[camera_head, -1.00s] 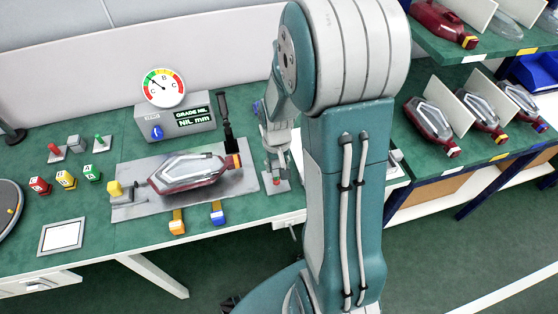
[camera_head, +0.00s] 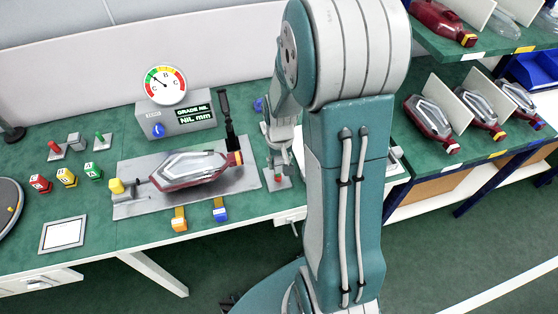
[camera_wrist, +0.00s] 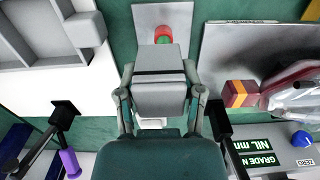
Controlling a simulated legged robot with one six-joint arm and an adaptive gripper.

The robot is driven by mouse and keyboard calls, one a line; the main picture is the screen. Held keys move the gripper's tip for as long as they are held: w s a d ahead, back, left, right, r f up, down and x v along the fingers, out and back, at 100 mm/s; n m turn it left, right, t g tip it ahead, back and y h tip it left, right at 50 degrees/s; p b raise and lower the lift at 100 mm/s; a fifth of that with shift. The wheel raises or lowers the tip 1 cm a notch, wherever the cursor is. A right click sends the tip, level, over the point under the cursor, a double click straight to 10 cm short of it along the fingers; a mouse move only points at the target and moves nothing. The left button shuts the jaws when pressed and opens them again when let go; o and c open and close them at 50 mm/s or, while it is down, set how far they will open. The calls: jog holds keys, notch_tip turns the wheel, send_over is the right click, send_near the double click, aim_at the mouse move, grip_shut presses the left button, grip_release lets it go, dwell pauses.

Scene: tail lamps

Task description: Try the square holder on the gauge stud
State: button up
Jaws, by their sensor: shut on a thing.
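My gripper (camera_wrist: 160,103) is shut on a grey block-shaped holder with a dark band (camera_wrist: 160,75), seen between its two fingers in the wrist view. I take this block to be the square holder. The gauge stud (camera_wrist: 163,35), with red and green on it, stands on a small grey plate (camera_wrist: 150,14) just beyond the holder. In the head view my gripper (camera_head: 279,140) is above that plate (camera_head: 277,182), and the stud's red part (camera_head: 278,178) shows below it. I cannot tell whether the holder touches the stud; its underside is hidden.
A tail lamp (camera_head: 188,168) lies on a grey board left of the stud, with a black upright post (camera_head: 228,120) near it. A dial gauge box (camera_head: 175,120) stands behind. Coloured blocks and small stands are at the left. Shelves with more lamps (camera_head: 430,125) are at right.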

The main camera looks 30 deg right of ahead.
aim_at(278, 174)
jog(key=shift+d, duration=0.15)
jog(key=shift+a+f, duration=0.2)
jog(key=shift+f, duration=0.05)
dwell(0.4)
jog(key=shift+f, duration=0.2)
jog(key=shift+d+f, duration=0.1)
jog(key=shift+f, duration=0.25)
jog(key=shift+f, duration=0.85)
jog(key=shift+r, duration=0.1)
dwell(0.4)
jog(key=shift+r, duration=0.3)
jog(key=shift+a, duration=0.3)
jog(key=shift+f, duration=1.5)
dwell(0.5)
